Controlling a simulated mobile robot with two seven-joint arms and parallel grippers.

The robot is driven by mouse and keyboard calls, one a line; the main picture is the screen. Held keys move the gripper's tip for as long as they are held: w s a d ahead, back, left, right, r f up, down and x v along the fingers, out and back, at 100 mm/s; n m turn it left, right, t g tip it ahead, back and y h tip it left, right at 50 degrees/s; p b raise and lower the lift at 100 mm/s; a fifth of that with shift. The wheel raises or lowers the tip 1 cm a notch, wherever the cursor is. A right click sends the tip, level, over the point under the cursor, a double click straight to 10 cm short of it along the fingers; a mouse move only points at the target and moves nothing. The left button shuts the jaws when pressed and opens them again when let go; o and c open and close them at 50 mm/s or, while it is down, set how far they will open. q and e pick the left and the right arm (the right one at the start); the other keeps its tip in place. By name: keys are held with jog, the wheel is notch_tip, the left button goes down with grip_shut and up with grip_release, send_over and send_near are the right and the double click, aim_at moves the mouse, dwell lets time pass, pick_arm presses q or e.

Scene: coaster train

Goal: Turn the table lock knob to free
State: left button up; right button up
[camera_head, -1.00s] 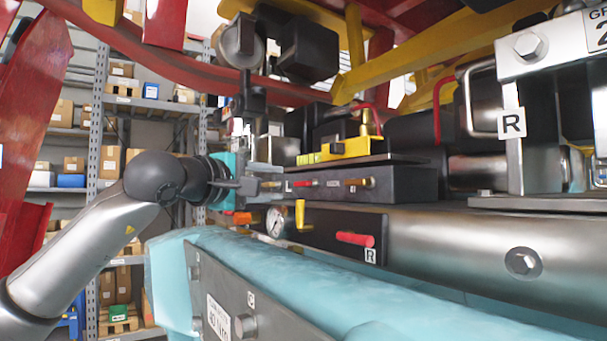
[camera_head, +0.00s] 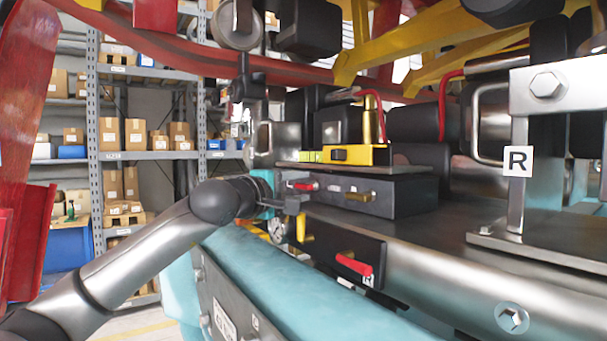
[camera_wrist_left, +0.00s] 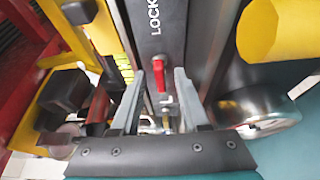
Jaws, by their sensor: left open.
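The dark lock box (camera_head: 400,193) stands on the steel beam, with a red knob (camera_head: 304,186) near its left end and a brass-coloured knob (camera_head: 359,196) farther right. In the left wrist view the red knob (camera_wrist_left: 158,75) lies on a dark face below printed letters "LOCK". My left gripper (camera_head: 292,203) is at the left end of the box, beside the red knob. In the wrist view its two grey fingers (camera_wrist_left: 161,84) are apart, with the red knob between or just beyond their tips. Contact cannot be told. My right gripper is out of view.
Below the box are a gauge (camera_head: 276,230), a yellow lever (camera_head: 302,225) and a red handle (camera_head: 353,264) marked R. A yellow block (camera_head: 352,155) sits above. A pale blue padded beam (camera_head: 275,275) runs below my arm. Shelves (camera_head: 150,155) stand behind at left.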

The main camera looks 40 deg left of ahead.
pick_arm(q)
jog(key=shift+w+p, duration=0.4)
jog(key=shift+w, duration=0.35)
jog(key=shift+c, duration=0.2)
jog(key=shift+s, duration=0.1)
grip_shut()
